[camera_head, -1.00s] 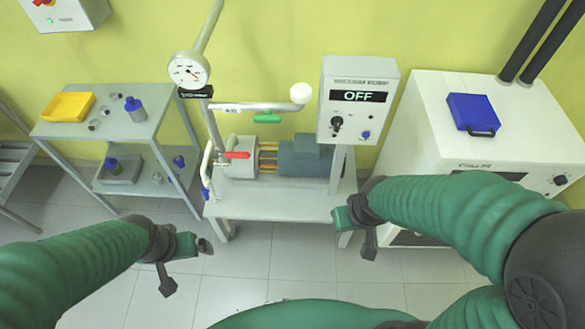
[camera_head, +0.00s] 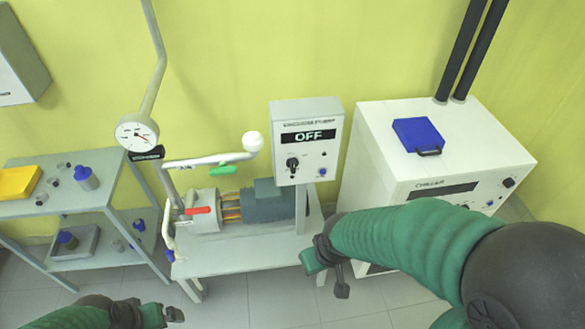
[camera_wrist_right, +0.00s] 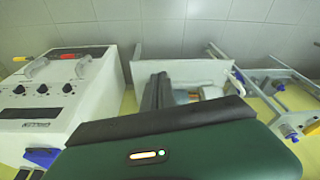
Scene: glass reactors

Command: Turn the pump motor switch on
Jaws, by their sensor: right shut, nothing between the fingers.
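The pump control box (camera_head: 305,140) is white and stands on a post behind the bench, with its display reading OFF. A black rotary knob (camera_head: 292,164) is on its lower left, and a blue button (camera_head: 323,172) on its lower right. The grey-blue pump motor (camera_head: 268,203) lies on the white bench (camera_head: 235,258). My right gripper (camera_head: 341,289) is shut and empty, below and in front of the box, apart from it.
A white chiller (camera_head: 430,150) with a blue box (camera_head: 417,136) on top stands right of the pump; it also shows in the right wrist view (camera_wrist_right: 70,100). A gauge (camera_head: 137,132), pipes, and red (camera_head: 200,210) and green (camera_head: 223,170) handles are left. A shelf (camera_head: 95,207) stands further left.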

